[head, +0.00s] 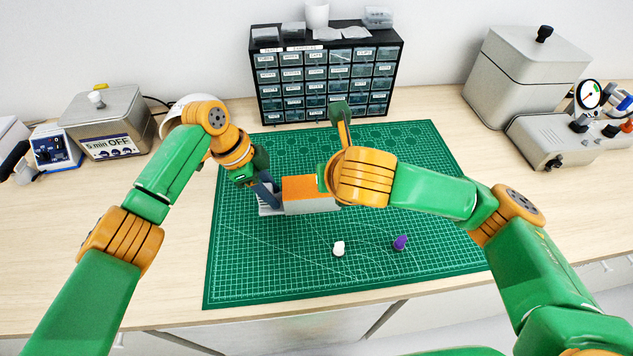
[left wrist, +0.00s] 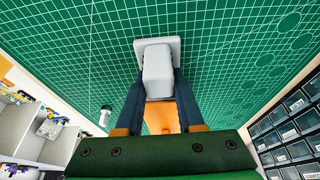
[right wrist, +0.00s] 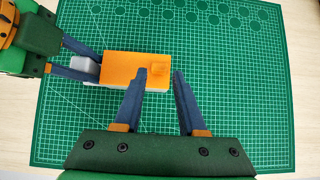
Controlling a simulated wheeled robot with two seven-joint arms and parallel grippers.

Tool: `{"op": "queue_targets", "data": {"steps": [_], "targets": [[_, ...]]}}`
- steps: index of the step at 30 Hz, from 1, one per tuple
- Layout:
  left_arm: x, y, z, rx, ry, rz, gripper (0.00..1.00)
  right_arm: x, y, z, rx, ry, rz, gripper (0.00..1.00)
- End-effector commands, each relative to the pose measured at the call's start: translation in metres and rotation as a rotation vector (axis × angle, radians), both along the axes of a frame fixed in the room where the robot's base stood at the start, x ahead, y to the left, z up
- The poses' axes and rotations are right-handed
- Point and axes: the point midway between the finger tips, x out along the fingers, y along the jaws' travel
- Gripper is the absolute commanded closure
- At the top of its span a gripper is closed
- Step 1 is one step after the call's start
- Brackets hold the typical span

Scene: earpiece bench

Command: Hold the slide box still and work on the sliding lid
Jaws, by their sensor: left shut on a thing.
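The slide box (head: 318,206) is pale grey and lies on the green mat, with the orange sliding lid (head: 299,184) on top. In the right wrist view the lid (right wrist: 122,68) covers most of the box and has a small raised orange knob (right wrist: 158,69) near its right end. My left gripper (head: 268,196) is shut on the grey left end of the box, which also shows between its fingers in the left wrist view (left wrist: 157,72). My right gripper (right wrist: 157,73) is open, its fingertips on either side of the knob with visible gaps. My right wrist hides its fingers in the head view.
A white earpiece (head: 338,248) and a purple one (head: 400,243) lie on the green mat (head: 260,270) in front of the box. A black drawer cabinet (head: 325,72) stands behind. Machines stand at both sides of the bench. The mat's front part is mostly clear.

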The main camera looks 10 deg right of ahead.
Motion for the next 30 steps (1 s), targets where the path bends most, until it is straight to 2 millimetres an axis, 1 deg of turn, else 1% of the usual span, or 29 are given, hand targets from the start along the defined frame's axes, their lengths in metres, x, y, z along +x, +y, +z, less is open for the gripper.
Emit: {"op": "queue_targets", "data": {"steps": [6, 12, 18, 25, 26, 27, 29, 30], "targets": [[0.000, 0.001, -0.001, 0.003, 0.001, 0.001, 1.00, 0.018, -0.001, -0.024, -0.001, 0.006, -0.002, 0.60], [0.000, 0.001, -0.001, 0.003, 0.000, 0.001, 1.00, 0.032, 0.000, -0.041, 0.000, 0.006, -0.001, 0.60], [0.000, 0.001, -0.001, 0.003, 0.000, 0.001, 1.00, 0.038, -0.001, -0.047, 0.000, 0.005, 0.000, 0.60], [0.000, 0.000, -0.001, 0.002, 0.001, -0.001, 1.00, 0.038, -0.001, -0.048, -0.001, 0.008, -0.001, 0.60], [0.000, 0.000, -0.001, 0.002, 0.001, -0.001, 1.00, 0.037, -0.001, -0.049, -0.001, 0.008, -0.001, 0.68], [0.000, 0.000, -0.001, 0.002, 0.001, -0.001, 1.00, 0.037, -0.001, -0.049, -0.001, 0.009, -0.001, 0.79], [0.000, 0.000, -0.001, 0.001, 0.001, -0.001, 1.00, 0.037, -0.001, -0.049, -0.001, 0.010, -0.001, 0.95], [0.000, 0.000, -0.001, 0.001, 0.001, -0.001, 1.00, 0.037, -0.001, -0.049, -0.002, 0.010, -0.002, 1.00]]}}
